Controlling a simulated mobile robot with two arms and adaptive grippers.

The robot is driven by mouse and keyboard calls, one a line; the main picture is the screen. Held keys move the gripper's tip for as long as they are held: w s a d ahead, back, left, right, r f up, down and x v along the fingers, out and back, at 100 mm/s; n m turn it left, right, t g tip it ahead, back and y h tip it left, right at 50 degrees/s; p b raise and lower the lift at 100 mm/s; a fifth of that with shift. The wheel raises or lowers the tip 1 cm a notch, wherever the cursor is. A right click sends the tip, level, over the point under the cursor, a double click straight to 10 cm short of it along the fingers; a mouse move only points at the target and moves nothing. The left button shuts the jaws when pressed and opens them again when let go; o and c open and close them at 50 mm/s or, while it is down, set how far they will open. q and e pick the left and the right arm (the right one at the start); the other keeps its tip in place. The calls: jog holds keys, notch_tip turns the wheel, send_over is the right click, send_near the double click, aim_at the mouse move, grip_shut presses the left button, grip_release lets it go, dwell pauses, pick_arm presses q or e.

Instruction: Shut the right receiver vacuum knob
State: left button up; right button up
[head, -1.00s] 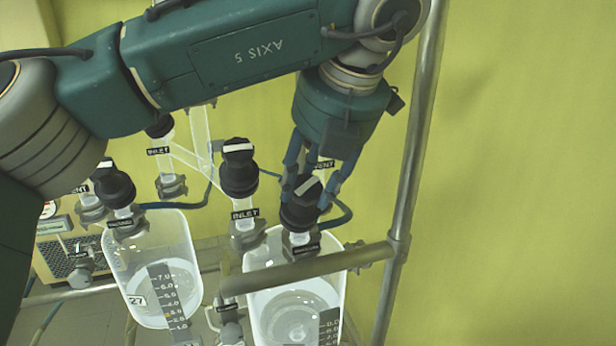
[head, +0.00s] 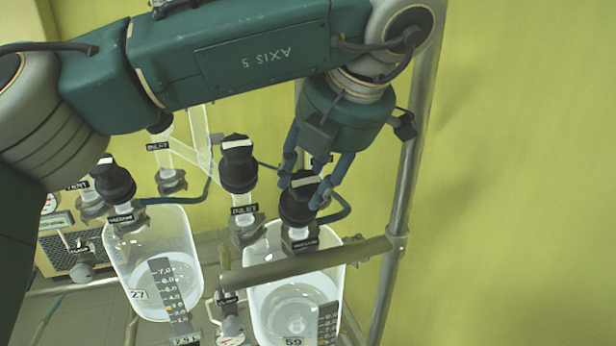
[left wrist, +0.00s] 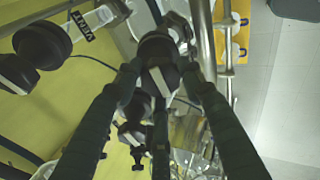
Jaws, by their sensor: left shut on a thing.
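The right receiver vacuum knob (head: 297,211) is black with a white bar on top, above a small label on the right glass receiver (head: 335,262), marked 59. The white bar lies nearly level across the head view. My left gripper (head: 302,188) reaches down from above and is shut on this knob, with fingers on both sides of it. In the left wrist view the gripper (left wrist: 162,84) has its fingers around the dark knob (left wrist: 158,52). The fingers hide part of the knob. My right gripper is not in view.
The black inlet knob (head: 238,165) stands close to the left of the held knob. The left receiver (head: 140,260), marked 27, has its own black knob (head: 113,181). A metal rail (head: 310,262) crosses in front, and an upright pole (head: 410,170) stands right. Free room lies beyond the pole.

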pick_arm(q)
jog(key=shift+s+f, duration=0.1)
jog(key=shift+f, duration=0.05)
jog(key=o, duration=1.1)
jog(key=v, duration=1.2)
